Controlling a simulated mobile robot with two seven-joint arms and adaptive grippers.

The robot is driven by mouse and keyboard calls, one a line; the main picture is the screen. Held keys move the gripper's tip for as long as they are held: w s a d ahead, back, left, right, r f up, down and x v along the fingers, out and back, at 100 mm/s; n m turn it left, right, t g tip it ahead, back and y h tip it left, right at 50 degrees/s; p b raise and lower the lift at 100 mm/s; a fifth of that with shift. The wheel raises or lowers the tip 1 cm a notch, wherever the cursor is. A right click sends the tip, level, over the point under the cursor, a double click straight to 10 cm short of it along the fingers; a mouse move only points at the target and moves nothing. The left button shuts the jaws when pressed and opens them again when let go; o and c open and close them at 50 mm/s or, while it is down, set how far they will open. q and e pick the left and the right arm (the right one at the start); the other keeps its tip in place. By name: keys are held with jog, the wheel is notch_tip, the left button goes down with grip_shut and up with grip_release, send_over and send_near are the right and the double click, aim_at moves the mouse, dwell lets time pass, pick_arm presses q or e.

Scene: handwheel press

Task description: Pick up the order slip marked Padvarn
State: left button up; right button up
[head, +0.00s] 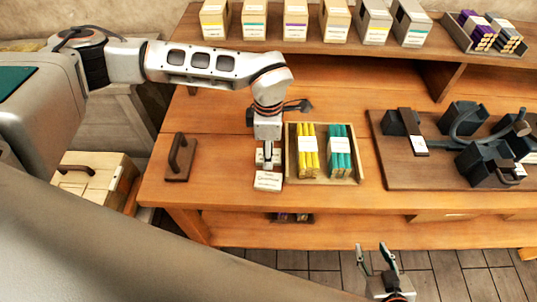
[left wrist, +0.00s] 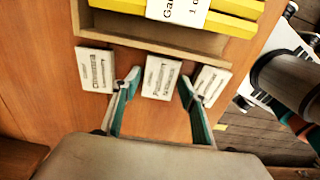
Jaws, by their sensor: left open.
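Three small white slips lie in a row on the wooden table. In the left wrist view the middle slip (left wrist: 161,78), whose blurred print seems to begin with "Pa", lies between the fingers of my left gripper (left wrist: 159,80). The left slip (left wrist: 95,70) and the right slip (left wrist: 211,84) lie just outside the fingers. My left gripper (head: 267,160) is open, pointing down low over the row in the head view. The nearest slip (head: 267,181) shows there; the others are largely hidden by the gripper. My right gripper (head: 372,250) is open and empty, in front of the table.
A wooden tray (head: 319,182) of yellow and teal bundles stands just right of the slips. A dark board (head: 400,178) with a handwheel press is at the right. A dark handle block (head: 180,158) is at the left. Boxes (head: 295,22) line the back shelf.

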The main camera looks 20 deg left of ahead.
pick_arm(q)
jog(key=c, duration=0.8)
